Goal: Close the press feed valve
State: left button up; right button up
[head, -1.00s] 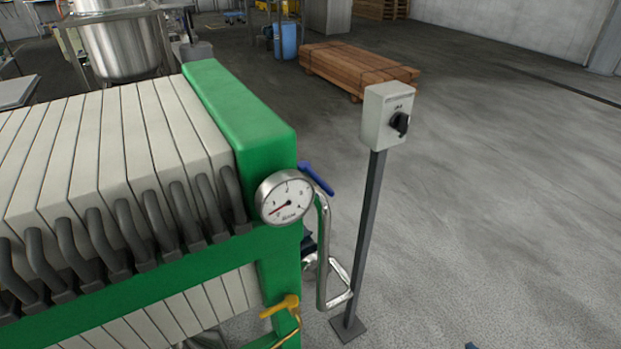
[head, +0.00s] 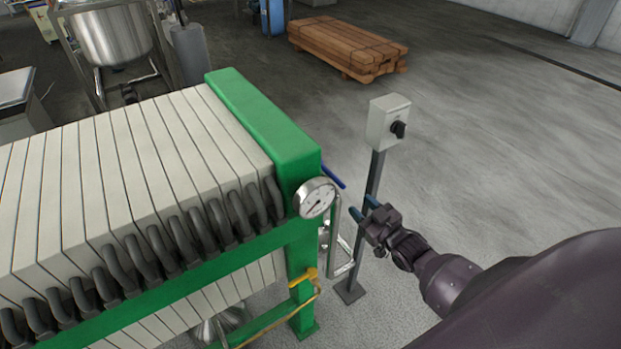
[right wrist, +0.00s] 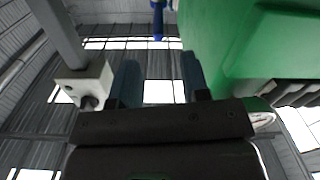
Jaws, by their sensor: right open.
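A blue valve lever (head: 333,175) sticks out behind the pressure gauge at the right end of the green filter press (head: 262,125). It also shows at the top of the right wrist view (right wrist: 158,22). A yellow valve lever (head: 304,278) sits lower on the press's end post. My right gripper (head: 363,204) is open and empty, right of the gauge and a little below and right of the blue lever, apart from it. In the right wrist view its fingers (right wrist: 160,80) stand either side of the blue lever's line. My left gripper is not in view.
A grey switch box (head: 388,122) on a thin post (head: 373,180) stands close to my right gripper. The gauge (head: 314,198) and a bent metal pipe (head: 336,235) are left of it. Stacked timber (head: 347,48) lies farther back. The floor to the right is clear.

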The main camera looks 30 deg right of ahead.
aim_at(339, 181)
jog(key=w, duration=1)
jog(key=shift+w+a+r, duration=0.1)
jog(key=shift+a+r, duration=0.15)
jog(key=shift+a, duration=0.05)
grip_shut()
